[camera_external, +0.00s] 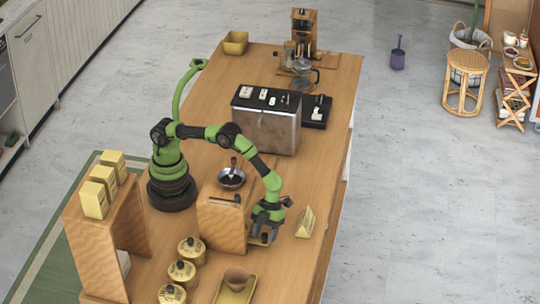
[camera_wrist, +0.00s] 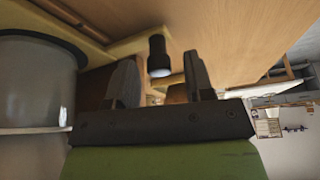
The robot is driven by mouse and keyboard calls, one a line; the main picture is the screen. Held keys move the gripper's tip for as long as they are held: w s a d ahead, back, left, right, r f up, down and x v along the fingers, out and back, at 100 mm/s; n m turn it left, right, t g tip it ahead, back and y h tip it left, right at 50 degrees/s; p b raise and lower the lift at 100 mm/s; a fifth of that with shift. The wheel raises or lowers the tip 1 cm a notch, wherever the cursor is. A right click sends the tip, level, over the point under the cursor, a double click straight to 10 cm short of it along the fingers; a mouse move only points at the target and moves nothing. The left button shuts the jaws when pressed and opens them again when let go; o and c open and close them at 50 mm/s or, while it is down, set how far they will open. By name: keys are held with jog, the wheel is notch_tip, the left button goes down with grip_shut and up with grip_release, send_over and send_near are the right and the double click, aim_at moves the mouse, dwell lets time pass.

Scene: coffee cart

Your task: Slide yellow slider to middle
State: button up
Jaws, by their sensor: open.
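My gripper (camera_external: 264,228) is low beside the right side of the wooden box (camera_external: 220,226). A small patch of yellow (camera_external: 256,241) with a dark knob shows just below the gripper; it looks like the yellow slider, partly hidden by the gripper. In the wrist view my gripper (camera_wrist: 160,75) has its two dark fingers apart. A black round knob (camera_wrist: 158,54) with a pale end sits in the gap between the fingertips. A yellow strip (camera_wrist: 128,47) lies behind the knob. I cannot tell whether the fingers touch the knob.
A yellow wedge-shaped block (camera_external: 305,222) stands right of the gripper. Yellow-lidded canisters (camera_external: 191,250) and a yellow tray (camera_external: 222,293) with a brown cup (camera_external: 237,277) are in front. A metal coffee machine (camera_external: 265,128) stands farther back.

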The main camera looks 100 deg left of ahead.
jog(key=shift+s+d+f, duration=0.1)
jog(key=shift+d+f, duration=0.1)
jog(key=shift+f, duration=0.3)
jog(key=shift+c, duration=0.2)
grip_shut()
jog(key=a, duration=1.8)
jog(key=shift+o, duration=0.2)
grip_release()
jog(key=v, duration=1)
